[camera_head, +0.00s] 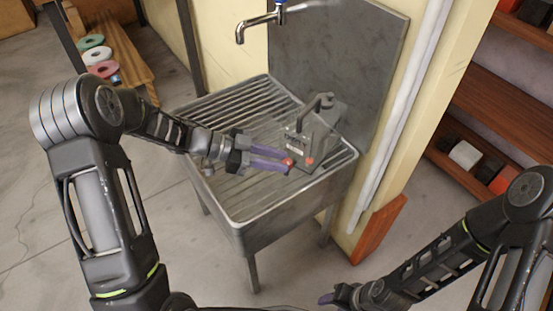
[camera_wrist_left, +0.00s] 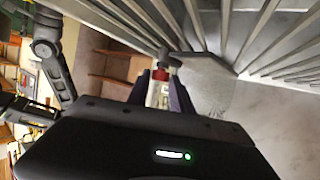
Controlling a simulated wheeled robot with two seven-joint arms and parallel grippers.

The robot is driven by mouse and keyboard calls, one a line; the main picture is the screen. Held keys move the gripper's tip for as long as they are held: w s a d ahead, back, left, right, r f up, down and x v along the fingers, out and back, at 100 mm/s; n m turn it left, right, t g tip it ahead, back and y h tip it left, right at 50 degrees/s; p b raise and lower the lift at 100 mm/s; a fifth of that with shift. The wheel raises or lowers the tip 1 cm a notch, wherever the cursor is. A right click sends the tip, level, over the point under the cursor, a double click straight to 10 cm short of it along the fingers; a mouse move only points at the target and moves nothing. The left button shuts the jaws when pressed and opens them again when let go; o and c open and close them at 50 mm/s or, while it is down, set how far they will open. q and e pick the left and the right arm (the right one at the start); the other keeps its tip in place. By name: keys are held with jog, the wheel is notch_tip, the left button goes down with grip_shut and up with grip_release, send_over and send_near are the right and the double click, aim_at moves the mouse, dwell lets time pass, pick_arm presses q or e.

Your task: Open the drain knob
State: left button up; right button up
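A grey box-shaped unit (camera_head: 312,138) with a dark handle on top stands on the ribbed metal sink (camera_head: 235,205). A small red knob (camera_head: 288,162) sits low at its left side, and a second red spot (camera_head: 309,160) shows on its front. My left gripper (camera_head: 287,162) reaches in from the left, its purple fingers apart with the red knob between their tips. In the left wrist view the red knob (camera_wrist_left: 160,74) also shows between the fingertips (camera_wrist_left: 161,80); contact cannot be made out. My right gripper (camera_head: 328,298) is low at the bottom edge, its fingers mostly hidden.
A white pipe (camera_head: 405,95) runs down the wall at right. Wooden shelves (camera_head: 505,105) stand at far right. The floor in front of the sink is clear.

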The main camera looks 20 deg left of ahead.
pick_arm(q)
grip_shut()
jog(key=shift+s, duration=0.1)
dwell(0.3)
jog(key=shift+s+d+r+n+t+y+p, duration=0.1)
jog(key=shift+n+t+y+p, duration=0.1)
jog(key=shift+n+t+p, duration=0.25)
jog(key=shift+s+n+t+y+p, duration=0.1)
jog(key=shift+n+t+y+p, duration=0.1)
jog(key=shift+n+t, duration=0.3)
jog(key=shift+s+d+n+t+y, duration=0.1)
jog(key=shift+s+n+t+y, duration=0.05)
jog(key=shift+n+t+y, duration=0.45)
jog(key=shift+s+d+f+n+t+y+b, duration=0.15)
jog(key=shift+n+t+y+b, duration=0.25)
jog(key=shift+n+t, duration=0.2)
jog(key=shift+s+d+f+n+t+y+b, duration=0.15)
jog(key=shift+n+t+y+b, duration=0.15)
jog(key=shift+n+t+b, duration=0.2)
jog(key=shift+d+r+n+t+y+b, duration=0.1)
jog(key=shift+r+n+t+y+b, duration=0.05)
jog(key=shift+n+t+y+b, duration=0.85)
